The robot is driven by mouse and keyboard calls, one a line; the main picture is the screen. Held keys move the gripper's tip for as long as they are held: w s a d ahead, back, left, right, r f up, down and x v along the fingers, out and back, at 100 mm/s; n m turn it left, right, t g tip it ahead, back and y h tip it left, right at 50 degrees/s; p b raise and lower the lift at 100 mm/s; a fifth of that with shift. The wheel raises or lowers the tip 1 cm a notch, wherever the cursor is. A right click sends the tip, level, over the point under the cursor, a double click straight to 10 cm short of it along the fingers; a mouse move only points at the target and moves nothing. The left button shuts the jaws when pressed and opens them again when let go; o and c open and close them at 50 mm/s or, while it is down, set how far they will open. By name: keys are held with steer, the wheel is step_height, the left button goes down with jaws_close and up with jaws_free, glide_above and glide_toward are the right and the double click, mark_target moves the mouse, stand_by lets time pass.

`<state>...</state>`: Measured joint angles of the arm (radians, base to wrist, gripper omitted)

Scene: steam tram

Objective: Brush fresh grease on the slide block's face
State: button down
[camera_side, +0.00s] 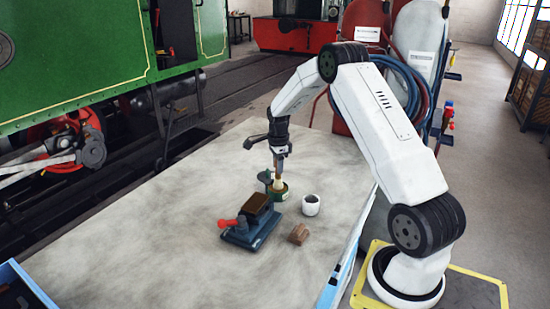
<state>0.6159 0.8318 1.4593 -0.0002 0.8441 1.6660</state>
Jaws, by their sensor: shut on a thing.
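My gripper (280,153), above the middle of the table, points down. It is shut on a brush (279,178) with a pale lower end. The brush's tip is at the mouth of a green and brass-coloured tin (280,194), and I cannot tell how deep it is inside. A dark brown block (258,203), seemingly the slide block, sits on top of a blue-grey vise (250,232) with a red handle (228,223), just in front of the tin. The gripper is apart from the block.
A white pot (311,205) with a dark inside stands right of the vise. A small brown block (298,234) lies in front of the pot. A blue-edged tray (22,290) is at the near left. The table (150,230) is clear left of the vise. A green tram (110,60) stands beyond.

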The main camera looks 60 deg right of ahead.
steer(key=shift+f, duration=0.35)
stand_by(0.9)
steer(key=shift+r, duration=3.5)
steer(key=a+r+n, duration=0.2)
steer(key=a+n, duration=2.1)
steer(key=n, duration=0.3)
steer(key=shift+a+r, duration=0.2)
steer(key=shift+a, duration=0.15)
